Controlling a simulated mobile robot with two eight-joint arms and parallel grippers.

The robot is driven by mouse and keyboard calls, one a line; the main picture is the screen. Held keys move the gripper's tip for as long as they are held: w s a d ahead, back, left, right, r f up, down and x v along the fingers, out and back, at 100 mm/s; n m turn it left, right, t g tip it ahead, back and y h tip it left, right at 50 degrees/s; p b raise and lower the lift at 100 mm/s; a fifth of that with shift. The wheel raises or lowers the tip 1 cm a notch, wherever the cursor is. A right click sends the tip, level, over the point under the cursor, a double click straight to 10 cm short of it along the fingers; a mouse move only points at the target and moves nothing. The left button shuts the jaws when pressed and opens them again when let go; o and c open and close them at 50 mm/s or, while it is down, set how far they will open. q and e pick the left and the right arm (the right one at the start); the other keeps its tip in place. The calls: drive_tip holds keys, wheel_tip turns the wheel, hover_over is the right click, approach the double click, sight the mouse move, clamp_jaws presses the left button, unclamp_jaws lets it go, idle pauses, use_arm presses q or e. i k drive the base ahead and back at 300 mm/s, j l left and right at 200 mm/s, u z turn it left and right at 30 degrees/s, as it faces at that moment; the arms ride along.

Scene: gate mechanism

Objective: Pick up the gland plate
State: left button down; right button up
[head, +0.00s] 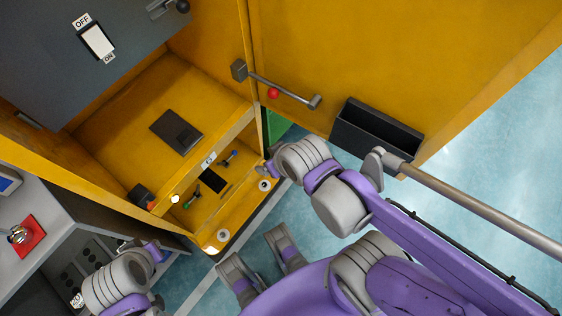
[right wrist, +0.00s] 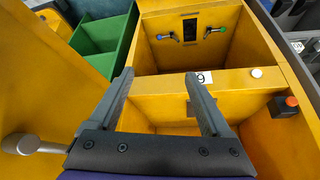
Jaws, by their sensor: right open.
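A flat dark plate (head: 177,131) with a smaller raised dark rectangle lies on the yellow cabinet floor; it looks like the gland plate, though I cannot be sure. My right gripper (head: 264,169) is by the cabinet's right edge, apart from that plate. In the right wrist view my right gripper (right wrist: 159,78) is open and empty, its fingers over the yellow partition.
A smaller yellow compartment (right wrist: 180,57) holds a black rectangle (right wrist: 190,30) between green and blue handles. A red button box (right wrist: 284,104) sits on the right wall. The open door carries a bar handle (head: 285,90) and a black bin (head: 376,136). A green box (right wrist: 103,38) stands beside the cabinet.

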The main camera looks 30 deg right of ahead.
sight(92, 258)
drive_tip(key=k+j+u, duration=0.1)
drive_tip(key=u, duration=1.45)
drive_tip(key=z, duration=1.4)
drive_tip(key=u, duration=1.45)
drive_tip(key=k+j+z, duration=0.1)
drive_tip(key=j+z, duration=0.2)
drive_tip(key=j, duration=0.25)
